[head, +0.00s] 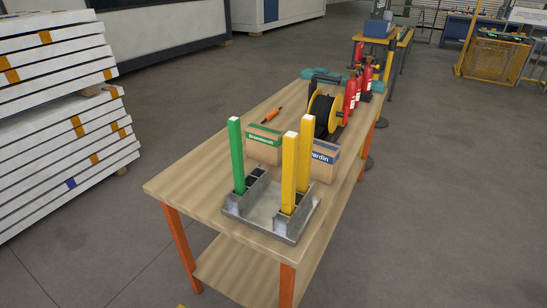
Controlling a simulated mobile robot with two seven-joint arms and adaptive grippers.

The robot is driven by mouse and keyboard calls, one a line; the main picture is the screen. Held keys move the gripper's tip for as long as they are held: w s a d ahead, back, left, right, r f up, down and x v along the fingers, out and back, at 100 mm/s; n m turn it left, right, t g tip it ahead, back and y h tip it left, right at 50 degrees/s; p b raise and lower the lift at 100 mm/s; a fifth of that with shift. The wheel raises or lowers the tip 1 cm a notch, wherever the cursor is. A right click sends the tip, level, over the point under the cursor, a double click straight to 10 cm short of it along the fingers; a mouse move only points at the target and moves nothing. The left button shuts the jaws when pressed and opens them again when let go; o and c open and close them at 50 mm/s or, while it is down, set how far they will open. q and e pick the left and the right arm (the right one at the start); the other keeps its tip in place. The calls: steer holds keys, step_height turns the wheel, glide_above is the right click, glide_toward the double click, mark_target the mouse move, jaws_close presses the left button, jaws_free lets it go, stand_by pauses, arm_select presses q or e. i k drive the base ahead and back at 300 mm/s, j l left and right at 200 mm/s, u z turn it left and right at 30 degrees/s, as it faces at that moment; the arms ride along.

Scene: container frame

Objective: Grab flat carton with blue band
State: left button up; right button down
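A cardboard carton with a blue band (323,170) stands on the wooden table, to the right of the tray's yellow posts. The band carries white lettering, of which I can read "ardin". A yellow post hides its left part. A similar carton with a green band (264,151) stands to its left, behind the green post. Neither of my grippers shows in the head view.
A metal tray (262,216) with a green post (236,155) and two yellow posts (305,150) sits at the table's (180,185) near end. Behind are an orange-handled tool (271,115), a cable reel (322,112) and red extinguishers (350,98). The table's left side is bare.

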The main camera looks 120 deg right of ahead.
mark_target(326, 155)
steer(key=z, duration=4.35)
steer(key=l, duration=0.45)
steer(key=i+l, duration=0.1)
steer(key=l, duration=0.4)
steer(key=i+l, duration=0.1)
steer(key=l, duration=0.35)
